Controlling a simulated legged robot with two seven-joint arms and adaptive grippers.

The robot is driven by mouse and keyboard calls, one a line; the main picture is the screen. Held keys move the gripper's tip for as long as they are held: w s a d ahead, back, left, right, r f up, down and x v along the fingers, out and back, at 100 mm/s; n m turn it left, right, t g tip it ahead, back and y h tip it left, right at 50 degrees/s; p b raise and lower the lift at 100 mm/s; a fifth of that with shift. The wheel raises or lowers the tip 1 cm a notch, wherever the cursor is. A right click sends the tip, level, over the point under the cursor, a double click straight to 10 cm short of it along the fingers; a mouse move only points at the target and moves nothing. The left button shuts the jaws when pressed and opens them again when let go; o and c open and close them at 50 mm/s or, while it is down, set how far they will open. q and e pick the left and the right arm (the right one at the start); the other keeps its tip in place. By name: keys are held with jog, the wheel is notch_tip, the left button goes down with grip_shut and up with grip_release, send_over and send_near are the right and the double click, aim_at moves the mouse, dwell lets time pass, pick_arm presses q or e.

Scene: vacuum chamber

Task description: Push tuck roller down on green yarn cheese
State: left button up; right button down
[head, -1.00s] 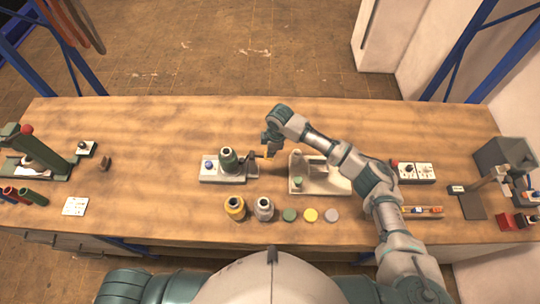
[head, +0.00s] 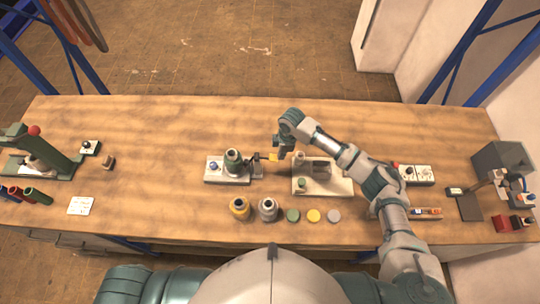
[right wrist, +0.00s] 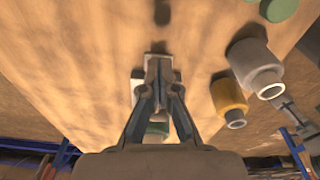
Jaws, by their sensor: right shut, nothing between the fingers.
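The green yarn cheese (head: 233,161) stands upright on a small grey fixture (head: 213,176) at the middle of the bench. A bit of green (right wrist: 157,128) shows between the fingers. My left gripper is out of view.
A yellow cone (head: 240,207) and a grey cone (head: 267,208) stand in front of the fixture, beside green, yellow and grey discs (head: 313,215). A pale fixture (head: 335,186) stands to the right, under my right arm. The bench behind is clear.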

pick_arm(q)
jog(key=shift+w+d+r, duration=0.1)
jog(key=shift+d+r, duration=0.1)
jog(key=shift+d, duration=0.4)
pick_arm(e)
notch_tip(320, 180, up, 12)
jog(key=d, duration=0.1)
jog(key=shift+d, duration=0.2)
